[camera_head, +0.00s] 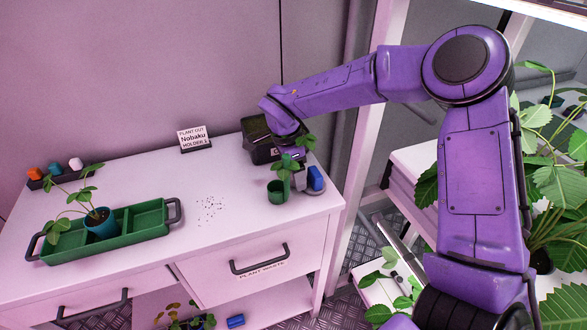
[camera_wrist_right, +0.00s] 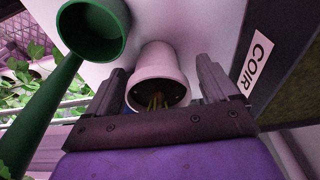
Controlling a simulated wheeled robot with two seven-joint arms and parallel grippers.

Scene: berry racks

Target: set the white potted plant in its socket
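In the right wrist view the white pot (camera_wrist_right: 158,62) stands mouth toward the camera, with stems in its dark opening. My right gripper (camera_wrist_right: 163,68) is open, its two dark fingers on either side of the pot. A gap shows at the right finger; contact at the left is unclear. In the head view my right gripper (camera_head: 301,180) is low over the table's right end. Which place is the socket I cannot tell. My left gripper is out of view.
A green cup (camera_head: 277,192) stands just left of the gripper, a blue block (camera_head: 316,178) just right. A dark box (camera_head: 258,150) labelled COIR is behind. A green tray (camera_head: 108,253) holding a blue potted plant (camera_head: 101,225) is at left. The table's middle is clear except specks.

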